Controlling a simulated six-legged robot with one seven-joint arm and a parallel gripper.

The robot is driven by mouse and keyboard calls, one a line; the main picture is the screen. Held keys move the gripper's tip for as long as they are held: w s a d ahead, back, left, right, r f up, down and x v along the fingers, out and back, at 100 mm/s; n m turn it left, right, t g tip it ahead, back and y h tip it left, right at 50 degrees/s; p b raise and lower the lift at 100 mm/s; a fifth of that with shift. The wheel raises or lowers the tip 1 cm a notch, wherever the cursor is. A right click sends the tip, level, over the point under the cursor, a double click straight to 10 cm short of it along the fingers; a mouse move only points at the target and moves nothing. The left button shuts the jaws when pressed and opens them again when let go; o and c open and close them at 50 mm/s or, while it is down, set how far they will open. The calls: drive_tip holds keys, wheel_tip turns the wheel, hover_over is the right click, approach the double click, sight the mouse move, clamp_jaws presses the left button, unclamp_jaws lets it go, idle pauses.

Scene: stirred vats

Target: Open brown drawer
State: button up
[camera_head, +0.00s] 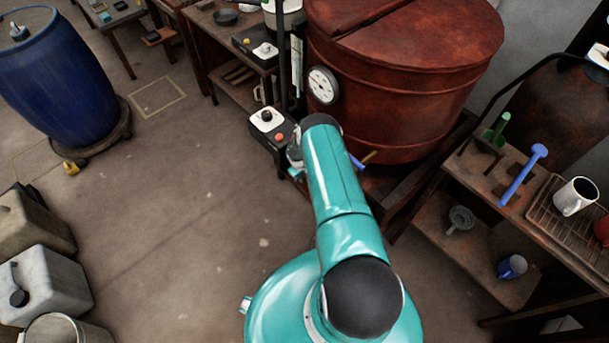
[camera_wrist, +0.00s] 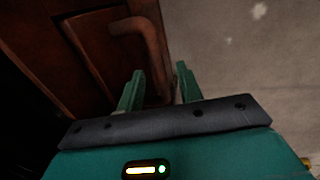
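The brown drawer (camera_wrist: 90,60) shows in the wrist view as a dark reddish-brown panelled front at the upper left. Its bent brown handle (camera_wrist: 150,40) sticks out from the front and runs down toward my gripper. My gripper (camera_wrist: 160,68) is open, with two green fingers apart. In the picture the handle's lower part lies between the fingers, with a gap at the fingertips; whether either finger touches it I cannot tell. The drawer looks closed, but its edges are mostly in shadow. In the head view my arm hides most of the gripper, and I cannot make out the drawer.
A large rust-red vat (camera_head: 420,90) with a round gauge (camera_head: 322,86) stands beyond my arm. A workbench (camera_head: 505,180) with a white mug (camera_head: 575,196) and blue tool (camera_head: 523,175) is at right. A blue barrel (camera_head: 60,80) stands at left. Open floor (camera_head: 170,210) lies between.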

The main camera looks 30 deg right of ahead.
clamp_jaws()
drive_tip(key=s+a, duration=0.2)
drive_tip(key=a, duration=1.2)
drive_tip(key=s+a, duration=0.2)
drive_tip(key=a, duration=1.2)
drive_tip(key=shift+a, duration=0.4)
unclamp_jaws()
wheel_tip(320, 180, up, 14)
drive_tip(key=a, duration=0.2)
drive_tip(key=shift+s+a+f, duration=0.2)
drive_tip(key=shift+a+f, duration=0.05)
drive_tip(key=shift+a, duration=0.1)
drive_tip(key=shift+r, duration=0.1)
